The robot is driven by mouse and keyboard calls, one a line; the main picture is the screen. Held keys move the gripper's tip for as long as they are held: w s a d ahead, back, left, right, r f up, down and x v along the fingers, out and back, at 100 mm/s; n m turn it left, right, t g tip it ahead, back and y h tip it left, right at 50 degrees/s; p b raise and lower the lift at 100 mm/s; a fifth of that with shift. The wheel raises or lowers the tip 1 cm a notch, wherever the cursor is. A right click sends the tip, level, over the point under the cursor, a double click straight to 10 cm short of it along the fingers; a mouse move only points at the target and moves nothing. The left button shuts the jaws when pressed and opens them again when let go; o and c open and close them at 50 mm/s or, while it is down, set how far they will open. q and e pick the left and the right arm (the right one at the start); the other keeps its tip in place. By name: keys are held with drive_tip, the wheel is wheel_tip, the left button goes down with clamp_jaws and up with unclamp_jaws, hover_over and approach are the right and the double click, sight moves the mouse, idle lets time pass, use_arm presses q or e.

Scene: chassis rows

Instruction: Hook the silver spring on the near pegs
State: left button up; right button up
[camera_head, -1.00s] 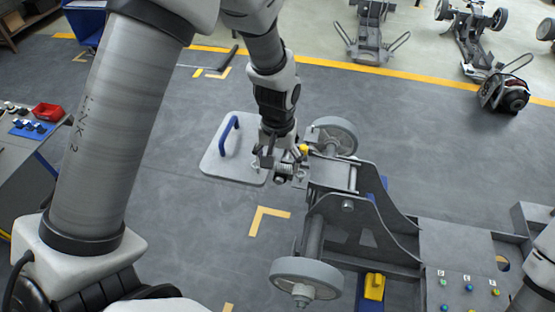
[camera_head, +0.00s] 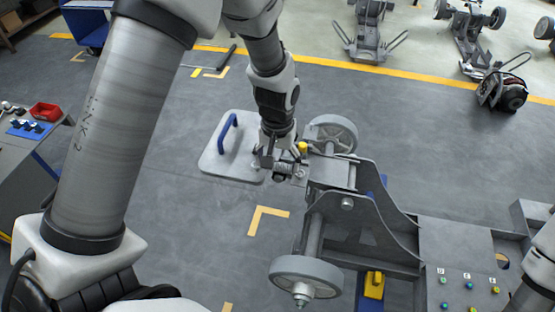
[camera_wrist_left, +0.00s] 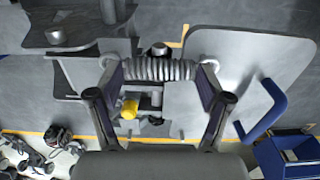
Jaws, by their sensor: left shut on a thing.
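The silver spring (camera_wrist_left: 160,70) lies crosswise between the two fingers of my left gripper (camera_wrist_left: 157,82) in the left wrist view, with a looped end at each side. The gripper is shut on it. In the head view my left gripper (camera_head: 281,167) is at the left end of the grey chassis (camera_head: 345,205), beside its narrow end plate. The spring is too small there to make out clearly. A round dark-topped stud (camera_wrist_left: 160,48) shows just above the spring in the wrist view; I cannot tell whether it is one of the pegs. My right gripper is out of view.
A grey plate with a blue handle (camera_head: 228,135) lies on the floor left of the gripper. Chassis wheels (camera_head: 333,136) stand on both sides. A yellow knob (camera_head: 303,148) is close to the gripper. A table with a red bin (camera_head: 46,112) stands far left.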

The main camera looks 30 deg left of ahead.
use_arm(q)
drive_tip(key=shift+f, duration=0.4)
drive_tip(key=shift+f+b, duration=0.55)
drive_tip(key=shift+f, duration=0.1)
drive_tip(key=o, duration=1.1)
drive_tip(key=shift+w, duration=0.1)
drive_tip(key=shift+r, duration=0.1)
drive_tip(key=shift+r, duration=0.3)
wheel_tip(320, 180, up, 11)
drive_tip(key=shift+r, duration=0.2)
